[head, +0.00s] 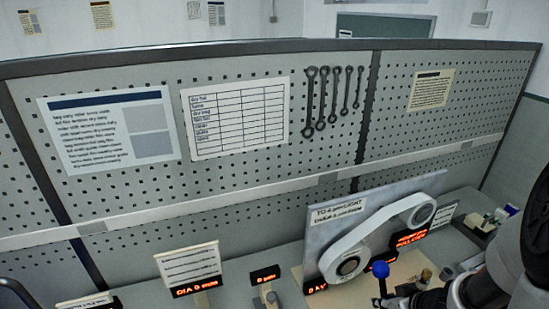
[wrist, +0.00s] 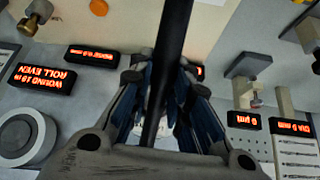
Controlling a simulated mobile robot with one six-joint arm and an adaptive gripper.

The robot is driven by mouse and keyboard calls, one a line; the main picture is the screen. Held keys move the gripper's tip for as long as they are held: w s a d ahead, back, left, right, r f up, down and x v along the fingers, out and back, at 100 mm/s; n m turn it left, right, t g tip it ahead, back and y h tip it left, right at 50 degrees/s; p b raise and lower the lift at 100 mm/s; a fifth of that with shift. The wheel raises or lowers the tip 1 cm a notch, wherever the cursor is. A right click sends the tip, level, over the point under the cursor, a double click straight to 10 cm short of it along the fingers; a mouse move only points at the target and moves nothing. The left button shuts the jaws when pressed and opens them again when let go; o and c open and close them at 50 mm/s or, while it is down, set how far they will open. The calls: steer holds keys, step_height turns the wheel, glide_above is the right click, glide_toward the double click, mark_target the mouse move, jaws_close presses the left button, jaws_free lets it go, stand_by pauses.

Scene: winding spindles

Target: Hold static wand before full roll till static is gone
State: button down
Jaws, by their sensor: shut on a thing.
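My gripper (wrist: 160,78) is shut on a long black bar, the static wand (wrist: 173,30), in the wrist view. The wand runs up between the blue-lined fingers and out of the top of the picture. A pale grey ring-shaped roll (wrist: 14,148) shows at the left edge of the wrist view, apart from the wand; I cannot tell for sure that it is the full roll. Beside it a lit display (wrist: 45,90) reads "WOUND 10 m ROLL EVEN", upside down. In the head view my dark arm fills the lower right corner, and the wand cannot be made out.
A white belt-shaped guard (head: 375,238) stands before a grey panel on the bench. A blue ball knob (head: 380,269) is close to my arm. Small lit displays (head: 197,286) stand left of it. A pegboard wall (head: 240,150) with hanging wrenches (head: 322,100) closes the back.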

steer(key=w+a+r+m+h+b, duration=0.1)
steer(key=w+a+r+m+b, duration=0.1)
steer(key=w+a, duration=0.4)
steer(key=shift+w+m+h+b, duration=0.3)
steer(key=shift+w+m+b, duration=0.1)
steer(key=shift+w, duration=0.05)
stand_by(0.4)
